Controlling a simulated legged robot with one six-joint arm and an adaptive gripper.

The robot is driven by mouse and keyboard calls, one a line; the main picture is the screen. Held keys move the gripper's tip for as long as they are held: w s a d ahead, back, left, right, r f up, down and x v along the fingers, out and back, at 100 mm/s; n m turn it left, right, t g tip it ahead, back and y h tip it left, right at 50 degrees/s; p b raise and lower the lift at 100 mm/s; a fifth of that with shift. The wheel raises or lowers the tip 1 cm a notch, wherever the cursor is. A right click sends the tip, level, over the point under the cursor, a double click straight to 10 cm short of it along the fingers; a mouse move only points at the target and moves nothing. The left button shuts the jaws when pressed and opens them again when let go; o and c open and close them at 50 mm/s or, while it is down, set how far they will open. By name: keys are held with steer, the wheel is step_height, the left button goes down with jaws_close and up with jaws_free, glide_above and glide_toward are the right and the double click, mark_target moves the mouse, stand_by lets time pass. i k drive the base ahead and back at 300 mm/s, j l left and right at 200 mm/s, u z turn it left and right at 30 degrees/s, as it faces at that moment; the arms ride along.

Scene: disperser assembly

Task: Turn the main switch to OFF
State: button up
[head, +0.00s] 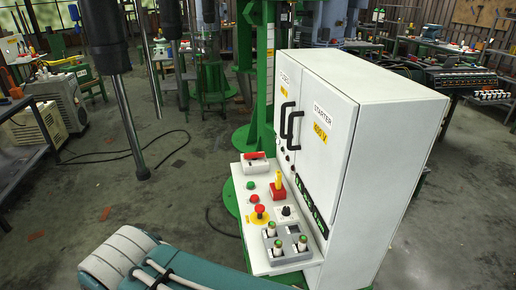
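A pale control panel (262,262) juts out from the foot of a light grey cabinet (375,130) marked "STARTER" and "400 V". A switch with a yellow handle on a red base (278,188) sits on the panel near the cabinet doors; it looks like the main switch. Its handle points upward in the picture; its position marks are too small to read. A red mushroom button on a yellow disc (260,212) and a black knob (286,211) are close by. My gripper is not in view; a teal and white arm part shows at the bottom left of the panel.
The panel also carries red and green buttons (251,185), a red-and-white device (255,160) and a grey block with several green-topped parts (287,243). Black door handles (290,122) stick out above. A green column stands behind. Open floor (130,195) lies to the left, with a cable.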

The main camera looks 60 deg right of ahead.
mark_target(254, 156)
steer(key=i+l+z, duration=0.1)
steer(key=i+z, duration=0.35)
steer(key=i+j+z, duration=0.1)
steer(key=i+z, duration=0.3)
steer(key=i+j+z, duration=0.3)
steer(key=i+z, duration=0.15)
steer(key=i+l+z, duration=0.15)
steer(key=i+z, duration=0.15)
steer(key=z, duration=0.2)
steer(key=i+z, duration=0.35)
steer(key=z, duration=0.15)
steer(key=i+j+z, duration=0.1)
steer(key=i+z, duration=0.2)
steer(key=z, duration=0.2)
steer(key=i+z, duration=0.15)
steer(key=z, duration=0.3)
